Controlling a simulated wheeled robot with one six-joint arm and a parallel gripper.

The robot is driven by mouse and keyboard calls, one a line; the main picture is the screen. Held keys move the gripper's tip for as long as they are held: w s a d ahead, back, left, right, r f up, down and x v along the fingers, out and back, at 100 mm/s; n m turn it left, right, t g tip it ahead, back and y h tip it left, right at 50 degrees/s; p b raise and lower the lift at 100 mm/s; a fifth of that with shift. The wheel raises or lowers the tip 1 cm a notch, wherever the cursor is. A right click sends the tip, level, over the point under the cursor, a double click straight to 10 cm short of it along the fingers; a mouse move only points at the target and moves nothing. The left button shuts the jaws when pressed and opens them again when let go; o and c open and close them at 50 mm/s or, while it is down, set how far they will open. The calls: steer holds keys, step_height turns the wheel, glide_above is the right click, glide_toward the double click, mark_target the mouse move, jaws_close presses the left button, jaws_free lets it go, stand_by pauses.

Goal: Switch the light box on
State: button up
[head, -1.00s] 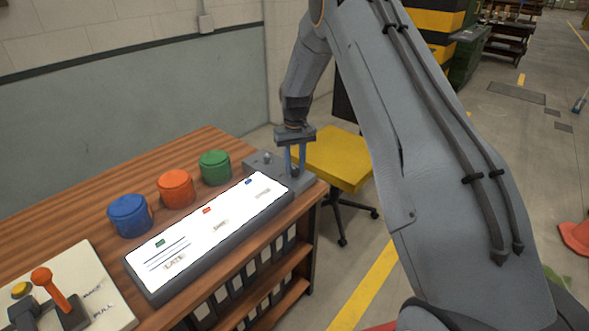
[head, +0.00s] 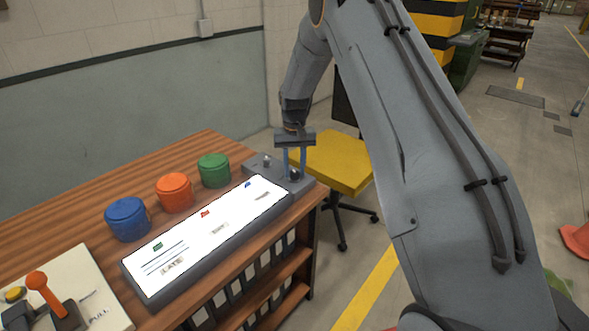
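The light box (head: 222,228) lies along the front edge of the wooden bench, and its long white panel glows brightly. A grey control unit (head: 262,164) sits at its far right end, with a small toggle-like part and a dark knob (head: 296,175). My gripper (head: 295,174) points down over this unit. Its two bluish fingers stand apart with a visible gap, and their tips are at the knob, one on either side. Whether they touch the knob is too small to tell.
Blue (head: 127,218), orange (head: 174,192) and green (head: 214,170) round canisters stand behind the light box. A panel with an orange-handled lever (head: 50,293) is at the near left. A yellow chair (head: 335,162) stands just beyond the bench's right end.

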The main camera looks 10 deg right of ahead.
mark_target(294, 172)
steer(key=shift+o, duration=1.3)
step_height(294, 172, up, 7)
steer(key=shift+r+b, duration=0.1)
steer(key=shift+b, duration=0.85)
steer(key=shift+r, duration=0.3)
steer(key=shift+s+r, duration=0.1)
steer(key=shift+s, duration=0.1)
steer(key=s+r, duration=0.2)
steer(key=s, duration=1.4)
steer(key=shift+r+n, duration=0.3)
steer(key=shift+n, duration=0.1)
steer(key=shift+n+t, duration=0.4)
steer(key=s, duration=0.6)
steer(key=s+f, duration=0.1)
steer(key=s, duration=1.2)
steer(key=shift+f, duration=0.2)
steer(key=shift+c, duration=0.3)
